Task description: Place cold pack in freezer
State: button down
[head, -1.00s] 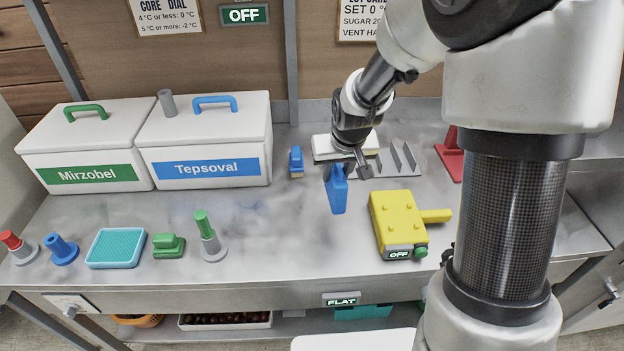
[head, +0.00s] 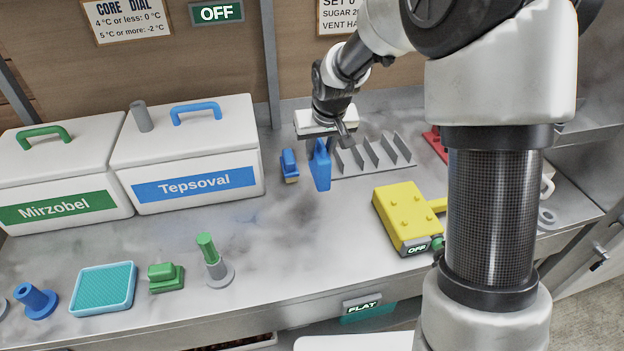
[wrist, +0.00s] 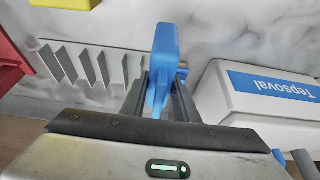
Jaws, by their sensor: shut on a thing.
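The blue cold pack (head: 320,168) is a flat upright slab with a narrower top. My gripper (head: 326,142) is shut on its upper part. It holds the pack above the steel counter, just left of the grey slotted rack; the gap below it is hard to judge. In the wrist view the pack (wrist: 165,45) sticks out from between the dark fingers of my gripper (wrist: 160,90). I cannot make out a freezer for certain.
A grey slotted rack (head: 374,157), a small blue block (head: 289,165) and a yellow box (head: 405,217) marked OFF stand around the pack. White lidded crates labelled Tepsoval (head: 190,160) and Mirzobel (head: 60,178) stand left. The counter's front middle is clear.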

notch_tip(320, 180, down, 8)
jog(key=shift+r, duration=0.15)
dwell(0.3)
jog(key=shift+b, duration=0.35)
jog(key=c, duration=1.4)
grip_release()
